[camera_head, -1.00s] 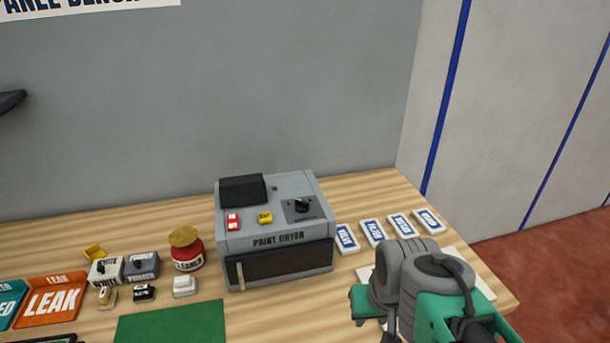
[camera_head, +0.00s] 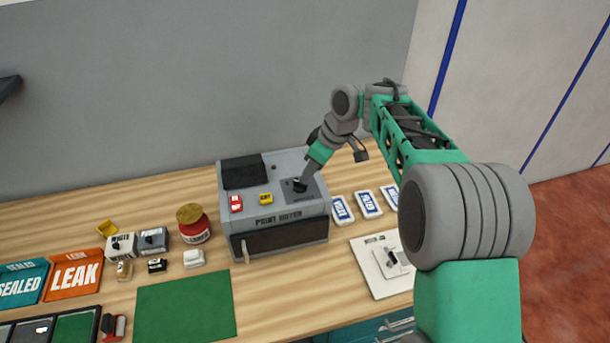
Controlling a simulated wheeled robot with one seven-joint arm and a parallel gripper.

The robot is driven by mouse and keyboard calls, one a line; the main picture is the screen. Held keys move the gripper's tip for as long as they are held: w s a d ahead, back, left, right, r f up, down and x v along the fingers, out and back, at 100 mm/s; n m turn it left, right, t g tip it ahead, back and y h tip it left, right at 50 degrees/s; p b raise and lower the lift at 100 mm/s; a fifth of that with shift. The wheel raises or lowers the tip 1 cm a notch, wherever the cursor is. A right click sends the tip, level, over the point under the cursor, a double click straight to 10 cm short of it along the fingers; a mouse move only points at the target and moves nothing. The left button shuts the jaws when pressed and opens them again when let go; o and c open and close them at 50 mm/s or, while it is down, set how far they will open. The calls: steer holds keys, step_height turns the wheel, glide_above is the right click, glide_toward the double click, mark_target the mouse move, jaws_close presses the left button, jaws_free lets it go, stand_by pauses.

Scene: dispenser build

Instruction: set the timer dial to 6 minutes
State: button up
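The grey dryer box (camera_head: 275,215) stands on the wooden bench with red and yellow buttons on its top panel. The black timer dial (camera_head: 299,185) sits at the right of that panel, on a dark plate. My gripper (camera_head: 302,178) reaches down from the upper right, with its tip at the dial. The tip is too small and partly hidden to tell whether the fingers are apart or closed on the dial. The dial's marks and setting cannot be read.
Several white-and-blue cards (camera_head: 342,209) lie right of the dryer. A white plate with a small lever (camera_head: 388,259) lies in front of them. A red jar (camera_head: 194,224), small boxes and a green mat (camera_head: 185,307) are to the left.

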mark_target(300, 185)
steer(key=x, duration=0.5)
steer(key=shift+p, duration=0.4)
steer(key=shift+c, duration=0.3)
jaws_close()
